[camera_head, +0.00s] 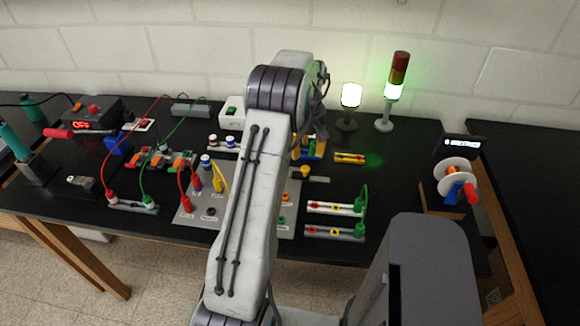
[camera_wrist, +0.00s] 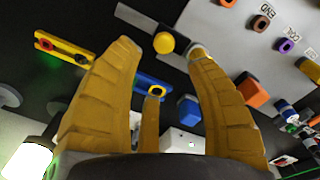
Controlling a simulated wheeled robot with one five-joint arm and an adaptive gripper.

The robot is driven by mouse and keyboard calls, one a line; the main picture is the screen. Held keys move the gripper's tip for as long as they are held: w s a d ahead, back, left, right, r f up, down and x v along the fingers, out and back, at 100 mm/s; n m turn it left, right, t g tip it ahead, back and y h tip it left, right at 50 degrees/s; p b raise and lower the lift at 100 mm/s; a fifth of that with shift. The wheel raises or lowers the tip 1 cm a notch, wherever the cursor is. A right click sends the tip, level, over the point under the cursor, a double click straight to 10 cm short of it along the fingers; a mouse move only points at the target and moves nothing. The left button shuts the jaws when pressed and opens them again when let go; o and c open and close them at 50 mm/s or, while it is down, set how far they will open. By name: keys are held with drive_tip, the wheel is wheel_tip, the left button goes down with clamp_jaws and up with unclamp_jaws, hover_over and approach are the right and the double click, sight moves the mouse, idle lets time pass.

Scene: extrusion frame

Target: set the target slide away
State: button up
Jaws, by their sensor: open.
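A round yellow knob (camera_wrist: 164,43) sits at the end of a flat grey bar (camera_wrist: 138,19) in the wrist view, beside the grey panel. I take this to be the slide, but no label marks it as the target. In the head view the yellow knob (camera_head: 305,171) and grey bar (camera_head: 319,180) lie just right of my arm. My gripper (camera_wrist: 162,48) is open with yellow-brown fingers. The knob appears between the fingertips; I cannot tell whether they touch it. In the head view my arm mostly hides the gripper.
A yellow terminal strip (camera_head: 349,158) lies right of the knob. A blue-and-yellow part (camera_head: 314,147) and a lit lamp (camera_head: 350,97) stand behind. The grey panel (camera_head: 190,225) carries coloured plugs and cables. Bare black table shows at right.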

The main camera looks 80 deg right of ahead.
sight(306, 168)
drive_tip(key=shift+w+a+n, duration=0.1)
drive_tip(key=shift+n, duration=0.3)
drive_tip(key=n, duration=0.3)
drive_tip(key=shift+a, duration=0.3)
drive_tip(key=shift+f+n, duration=0.2)
drive_tip(key=shift+n, duration=0.2)
drive_tip(key=shift+f+p, duration=0.8)
drive_tip(key=shift+f, duration=2.65)
drive_tip(key=shift+c, duration=0.3)
clamp_jaws()
